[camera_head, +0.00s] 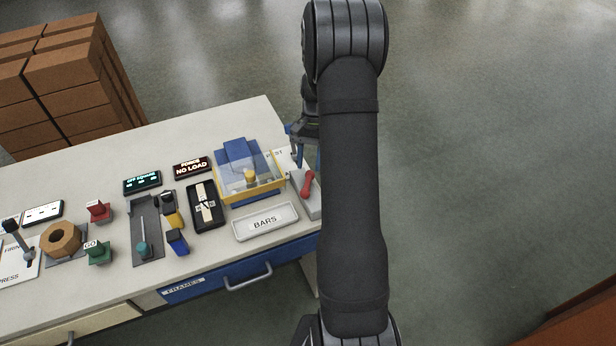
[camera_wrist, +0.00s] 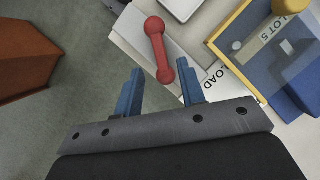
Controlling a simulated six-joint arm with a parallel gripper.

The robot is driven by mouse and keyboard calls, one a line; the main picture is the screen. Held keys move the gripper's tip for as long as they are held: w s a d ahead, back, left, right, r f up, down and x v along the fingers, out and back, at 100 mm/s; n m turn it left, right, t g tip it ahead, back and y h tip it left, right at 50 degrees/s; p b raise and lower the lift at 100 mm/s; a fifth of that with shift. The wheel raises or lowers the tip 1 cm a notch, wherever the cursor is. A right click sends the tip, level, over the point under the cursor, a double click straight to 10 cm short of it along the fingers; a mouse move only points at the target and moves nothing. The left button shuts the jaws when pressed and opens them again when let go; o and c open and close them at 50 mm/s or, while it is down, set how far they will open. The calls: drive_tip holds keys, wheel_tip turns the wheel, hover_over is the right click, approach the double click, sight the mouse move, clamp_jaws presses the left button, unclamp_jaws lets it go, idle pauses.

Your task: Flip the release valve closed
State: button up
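A red lever with rounded ends, which I take for the release valve (camera_head: 307,185), sits on a grey block at the right end of the table. In the wrist view the red lever (camera_wrist: 156,45) lies slightly slanted, its lower end between the fingers in the picture. My gripper (camera_wrist: 161,78) is open, its two blue fingers apart on either side of that end. No contact with the lever is visible, and the height between them is hard to tell. In the head view my gripper (camera_head: 304,150) is partly hidden behind my arm, just beyond the lever.
A blue press with a clear yellow-edged guard (camera_head: 250,175) stands left of the lever. A white BARS tray (camera_head: 265,222) lies in front of it. Other switches and a brass nut (camera_head: 61,239) fill the table's left. Open floor lies to the right.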

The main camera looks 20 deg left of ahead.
sight(307, 181)
drive_tip(key=shift+x, duration=2.75)
clamp_jaws()
